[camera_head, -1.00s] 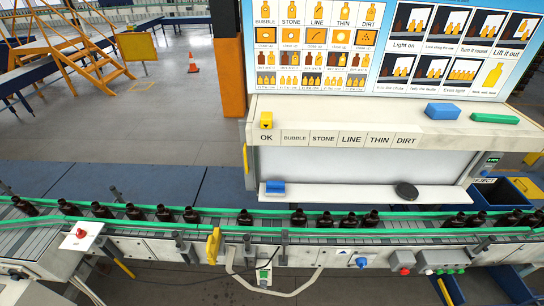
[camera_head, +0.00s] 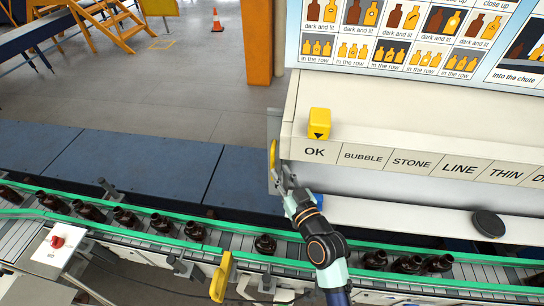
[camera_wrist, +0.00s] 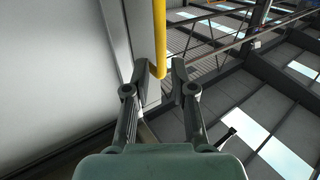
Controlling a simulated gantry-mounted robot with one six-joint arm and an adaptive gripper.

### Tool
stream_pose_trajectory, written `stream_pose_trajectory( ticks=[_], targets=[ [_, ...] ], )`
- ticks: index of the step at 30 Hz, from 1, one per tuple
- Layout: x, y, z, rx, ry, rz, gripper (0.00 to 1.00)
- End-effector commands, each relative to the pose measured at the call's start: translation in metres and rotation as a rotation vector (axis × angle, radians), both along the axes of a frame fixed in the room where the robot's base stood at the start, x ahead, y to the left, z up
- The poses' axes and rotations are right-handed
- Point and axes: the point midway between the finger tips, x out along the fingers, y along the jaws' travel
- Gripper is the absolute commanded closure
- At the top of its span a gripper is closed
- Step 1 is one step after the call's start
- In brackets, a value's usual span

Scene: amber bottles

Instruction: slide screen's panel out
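The screen (camera_head: 400,188) is a pale upright face under the strip of labels reading OK, BUBBLE, STONE and so on. A yellow handle (camera_head: 273,156) stands upright at its left edge, and it also shows in the wrist view (camera_wrist: 159,38). My gripper (camera_head: 284,178) is at this left edge, by the handle's lower part. In the wrist view my gripper (camera_wrist: 160,72) is open, with the handle's lower end between or just beyond the fingertips; contact cannot be told. A large pale surface fills the left of the wrist view. My arm covers part of the screen's lower left.
A yellow block (camera_head: 319,122) sits above the OK label. A black disc (camera_head: 488,223) lies on the white ledge (camera_head: 400,216). Amber bottles (camera_head: 265,244) stand on the conveyor below. A yellow lever (camera_head: 222,275) rises at its near side.

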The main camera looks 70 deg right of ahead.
Motion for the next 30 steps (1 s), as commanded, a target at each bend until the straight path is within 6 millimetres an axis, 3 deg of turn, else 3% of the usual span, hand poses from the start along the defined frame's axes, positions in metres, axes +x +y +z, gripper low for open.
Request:
stream_pose_trajectory(
  ticks=[9,19,24,30],
  targets=[
    [0.041,-0.035,0.002,-0.001,0.001,0.002,0.76],
    [0.046,-0.039,0.001,-0.001,0.001,0.002,0.76],
    [0.046,-0.039,0.001,-0.001,0.001,0.002,1.0],
    [0.046,-0.039,0.001,-0.001,0.001,0.002,1.0]
  ],
)
